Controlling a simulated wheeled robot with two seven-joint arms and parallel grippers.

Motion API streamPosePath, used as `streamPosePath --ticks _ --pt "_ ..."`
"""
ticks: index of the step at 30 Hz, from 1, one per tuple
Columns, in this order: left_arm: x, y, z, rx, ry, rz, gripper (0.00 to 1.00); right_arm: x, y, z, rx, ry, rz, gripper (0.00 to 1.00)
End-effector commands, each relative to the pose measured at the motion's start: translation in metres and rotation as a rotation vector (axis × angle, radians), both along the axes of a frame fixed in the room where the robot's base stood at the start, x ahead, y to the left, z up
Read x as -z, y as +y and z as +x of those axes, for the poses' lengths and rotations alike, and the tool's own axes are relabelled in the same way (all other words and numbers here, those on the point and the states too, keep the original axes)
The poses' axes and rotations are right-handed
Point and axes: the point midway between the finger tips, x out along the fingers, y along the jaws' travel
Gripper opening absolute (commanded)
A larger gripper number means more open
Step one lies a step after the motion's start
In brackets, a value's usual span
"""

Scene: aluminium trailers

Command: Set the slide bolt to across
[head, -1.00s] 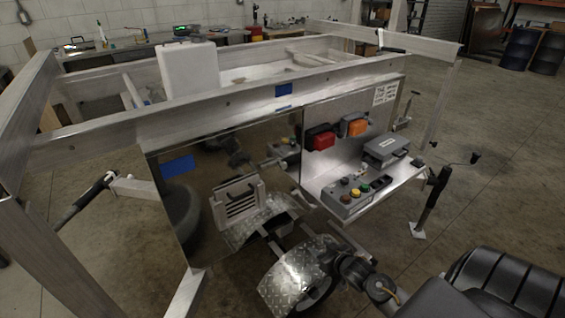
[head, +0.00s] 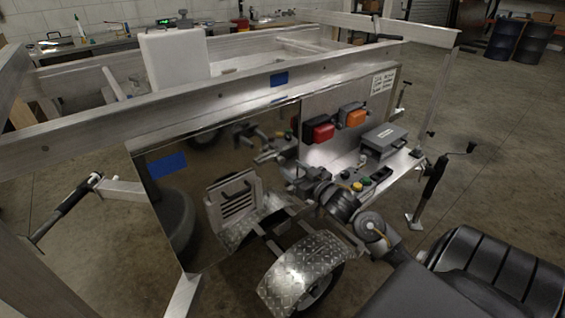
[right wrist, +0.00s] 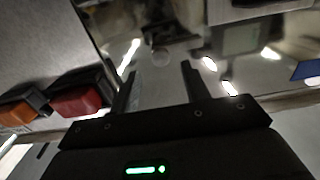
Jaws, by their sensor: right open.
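I cannot make out the slide bolt for sure in either view. A small pale round spot (right wrist: 160,58) shows on the shiny metal beyond my fingertips in the right wrist view; I cannot tell whether it is a knob or a reflection. My right gripper (head: 284,172) is in front of the trailer's mirror-like side panel (head: 205,225), near its right edge, and partly blends with reflections. In the right wrist view its two dark fingers (right wrist: 158,82) are apart with nothing between them. My left gripper is not in view.
A red lamp (head: 319,130) and an orange lamp (head: 353,116) sit right of my gripper. A shelf holds a grey box (head: 387,139) and coloured buttons (head: 357,186), partly behind my arm. A tread-plate fender (head: 300,270) lies below.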

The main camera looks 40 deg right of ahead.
Motion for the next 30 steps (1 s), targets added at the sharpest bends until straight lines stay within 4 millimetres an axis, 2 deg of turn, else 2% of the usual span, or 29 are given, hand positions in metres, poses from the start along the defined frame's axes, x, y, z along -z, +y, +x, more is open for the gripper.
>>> streamPosePath --ticks 3,9,14,21,30 --pt "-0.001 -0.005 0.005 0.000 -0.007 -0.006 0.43 -0.001 0.000 0.023 -0.001 -0.002 0.000 0.46" --pt "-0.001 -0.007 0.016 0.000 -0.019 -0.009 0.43 0.000 0.000 0.045 -0.002 0.000 0.000 0.46" --pt "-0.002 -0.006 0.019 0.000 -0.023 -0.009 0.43 0.000 0.001 0.052 -0.004 0.000 0.000 0.46" --pt "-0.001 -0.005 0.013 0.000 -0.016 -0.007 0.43 0.000 0.001 0.052 -0.004 0.000 -0.001 0.45" --pt "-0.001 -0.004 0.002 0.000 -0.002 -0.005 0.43 0.001 0.001 0.052 -0.004 0.001 -0.001 0.06"
